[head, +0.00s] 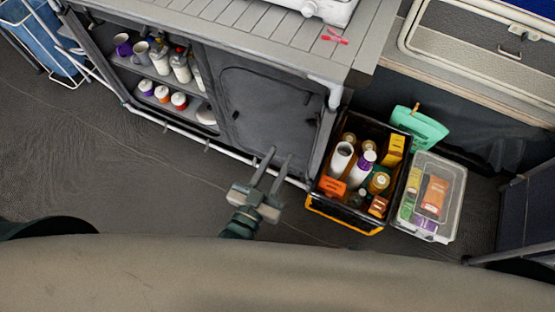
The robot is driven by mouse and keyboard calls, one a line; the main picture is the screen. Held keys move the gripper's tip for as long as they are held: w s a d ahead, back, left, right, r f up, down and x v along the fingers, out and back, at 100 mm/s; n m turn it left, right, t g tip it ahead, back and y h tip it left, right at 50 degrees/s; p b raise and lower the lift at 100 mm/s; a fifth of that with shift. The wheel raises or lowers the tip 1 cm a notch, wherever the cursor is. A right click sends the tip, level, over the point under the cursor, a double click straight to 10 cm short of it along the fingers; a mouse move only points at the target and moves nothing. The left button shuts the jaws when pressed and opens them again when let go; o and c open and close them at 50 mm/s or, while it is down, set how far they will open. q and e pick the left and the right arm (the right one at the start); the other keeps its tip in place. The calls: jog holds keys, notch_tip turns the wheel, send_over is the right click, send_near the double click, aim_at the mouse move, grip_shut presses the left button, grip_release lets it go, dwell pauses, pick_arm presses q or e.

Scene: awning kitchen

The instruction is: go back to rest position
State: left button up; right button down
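My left gripper (279,154) is in the lower middle of the head view, in front of the grey cabinet (268,112). Its two fingers point up the picture and stand apart, with nothing between them. It is to the left of the black crate (337,212). I cannot tell whether the fingers touch the cabinet front. My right gripper is not in the view.
Cups (140,52) and bottles (180,66) stand on the cabinet's open shelves. The black crate holds several bottles and boxes. A clear bin (449,197) and a teal container (420,128) are beside it. Grey floor (90,160) at left is clear.

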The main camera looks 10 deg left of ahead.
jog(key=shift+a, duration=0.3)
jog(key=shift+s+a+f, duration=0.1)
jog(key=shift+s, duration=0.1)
